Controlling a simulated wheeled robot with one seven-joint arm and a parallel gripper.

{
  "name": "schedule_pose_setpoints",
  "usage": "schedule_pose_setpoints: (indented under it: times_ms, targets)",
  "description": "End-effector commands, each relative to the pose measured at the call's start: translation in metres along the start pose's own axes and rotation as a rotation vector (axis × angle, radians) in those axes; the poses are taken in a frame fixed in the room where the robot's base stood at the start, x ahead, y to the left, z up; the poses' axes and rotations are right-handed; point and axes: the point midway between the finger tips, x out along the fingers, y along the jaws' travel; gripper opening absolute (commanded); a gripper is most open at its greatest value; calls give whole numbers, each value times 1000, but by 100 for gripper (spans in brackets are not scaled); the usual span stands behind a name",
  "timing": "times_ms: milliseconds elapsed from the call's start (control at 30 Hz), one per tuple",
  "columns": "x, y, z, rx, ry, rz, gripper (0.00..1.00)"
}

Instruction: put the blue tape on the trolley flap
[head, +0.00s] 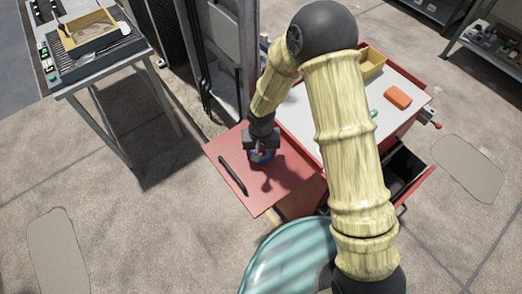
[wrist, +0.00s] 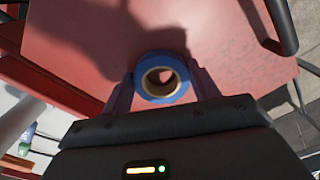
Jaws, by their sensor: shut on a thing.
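The blue tape (wrist: 163,77), a roll with a tan core, is between the two fingers of my gripper (wrist: 162,88) in the wrist view. My gripper is shut on it. In the head view my gripper (head: 262,151) is over the red trolley flap (head: 262,191), and the blue tape (head: 262,157) shows partly below the fingers. The flap fills most of the wrist view behind the tape. I cannot tell whether the tape touches the flap.
The trolley's white top (head: 302,125) holds an orange block (head: 397,97) and a yellow bin (head: 372,63). An open drawer (head: 408,170) juts out at the right. The flap's front part is clear.

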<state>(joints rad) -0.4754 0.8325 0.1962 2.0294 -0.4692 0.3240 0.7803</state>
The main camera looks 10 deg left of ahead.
Motion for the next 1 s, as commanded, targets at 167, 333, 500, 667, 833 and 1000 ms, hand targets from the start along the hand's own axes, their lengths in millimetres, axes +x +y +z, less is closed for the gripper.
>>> schedule_pose_setpoints:
  times_ms: [167, 333, 500, 667, 833, 1000]
  targets:
    - [0, 0, 0, 0, 2, -1, 38]
    - [3, 0, 0, 0, 1, -1, 62]
    - [2, 0, 0, 1, 1, -1, 82]
    - [2, -1, 0, -1, 1, -1, 82]
    - [-2, -1, 0, -1, 2, -1, 82]
    - [-19, -1, -1, 1, 5, -2, 82]
